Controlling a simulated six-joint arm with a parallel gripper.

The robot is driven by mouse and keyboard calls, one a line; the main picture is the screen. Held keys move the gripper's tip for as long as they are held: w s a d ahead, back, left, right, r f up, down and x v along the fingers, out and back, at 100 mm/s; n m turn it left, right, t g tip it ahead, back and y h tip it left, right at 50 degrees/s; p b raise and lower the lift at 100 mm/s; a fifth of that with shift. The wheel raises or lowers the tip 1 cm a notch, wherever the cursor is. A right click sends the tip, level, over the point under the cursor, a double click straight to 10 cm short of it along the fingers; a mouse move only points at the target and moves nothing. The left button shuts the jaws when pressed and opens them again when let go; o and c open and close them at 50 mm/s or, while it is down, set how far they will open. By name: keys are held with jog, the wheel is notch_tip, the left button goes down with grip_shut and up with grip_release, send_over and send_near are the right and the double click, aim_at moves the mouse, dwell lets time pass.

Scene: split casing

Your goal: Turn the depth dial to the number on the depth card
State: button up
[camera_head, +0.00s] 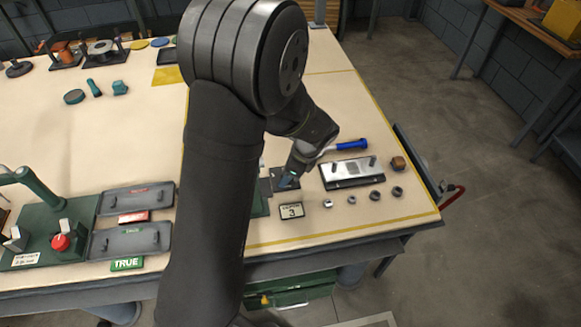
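My gripper (289,180) points down just behind the card, over a small dark plate (275,188). The finger gap is too small to make out.
A metal casing piece (351,172), a blue-handled tool (351,145) and several nuts (375,195) lie to the right. Grey trays (131,240) and a green fixture with a red knob (60,242) stand left. My arm hides the bench's middle.

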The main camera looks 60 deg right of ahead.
jog(key=v, duration=1.7)
jog(key=shift+r, duration=0.25)
jog(key=x, duration=1.7)
jog(key=shift+f, duration=0.3)
jog(key=shift+r, duration=0.1)
